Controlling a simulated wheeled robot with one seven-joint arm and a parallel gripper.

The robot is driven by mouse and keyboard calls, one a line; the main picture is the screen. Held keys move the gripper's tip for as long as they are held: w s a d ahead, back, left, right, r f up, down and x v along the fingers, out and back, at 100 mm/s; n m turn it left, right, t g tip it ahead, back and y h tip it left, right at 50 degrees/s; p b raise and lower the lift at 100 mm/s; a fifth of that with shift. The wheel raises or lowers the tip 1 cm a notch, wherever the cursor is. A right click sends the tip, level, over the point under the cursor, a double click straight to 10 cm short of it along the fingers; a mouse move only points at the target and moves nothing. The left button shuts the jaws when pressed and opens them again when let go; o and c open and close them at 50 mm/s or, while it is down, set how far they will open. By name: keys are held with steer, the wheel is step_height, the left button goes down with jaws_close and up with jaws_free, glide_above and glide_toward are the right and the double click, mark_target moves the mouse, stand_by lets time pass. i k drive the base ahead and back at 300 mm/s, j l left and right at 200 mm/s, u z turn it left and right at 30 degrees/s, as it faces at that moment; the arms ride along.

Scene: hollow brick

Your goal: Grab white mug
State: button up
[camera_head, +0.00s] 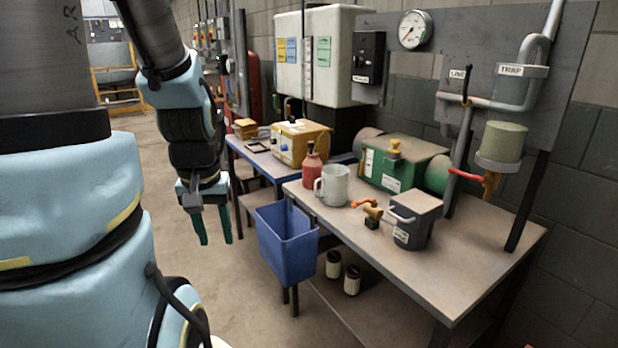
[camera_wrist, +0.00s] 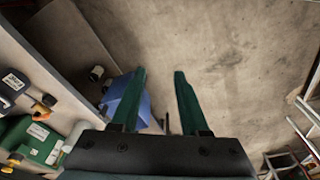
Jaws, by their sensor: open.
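The white mug (camera_head: 333,185) stands upright near the front left edge of the workbench, with its handle toward the left. It looks pale grey-white. A red bottle (camera_head: 312,169) stands close behind it on the left. My gripper (camera_head: 216,242) hangs left of the bench, pointing down, apart from the mug. In the wrist view my gripper (camera_wrist: 160,75) shows two green fingers spread apart with only floor between them.
A blue bin (camera_head: 287,245) hangs at the bench's front left, between my gripper and the bench (camera_head: 450,265). A green machine (camera_head: 400,163), a brass valve (camera_head: 373,210) and a dark lidded container (camera_head: 412,220) are on the bench. The floor below my gripper is clear.

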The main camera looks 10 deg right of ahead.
mark_target(335, 179)
steer(key=i+z, duration=0.25)
steer(key=i, duration=0.25)
steer(key=i+j+z, duration=0.25)
steer(key=i, duration=0.2)
steer(key=i+j+z, duration=0.25)
steer(key=i, duration=0.2)
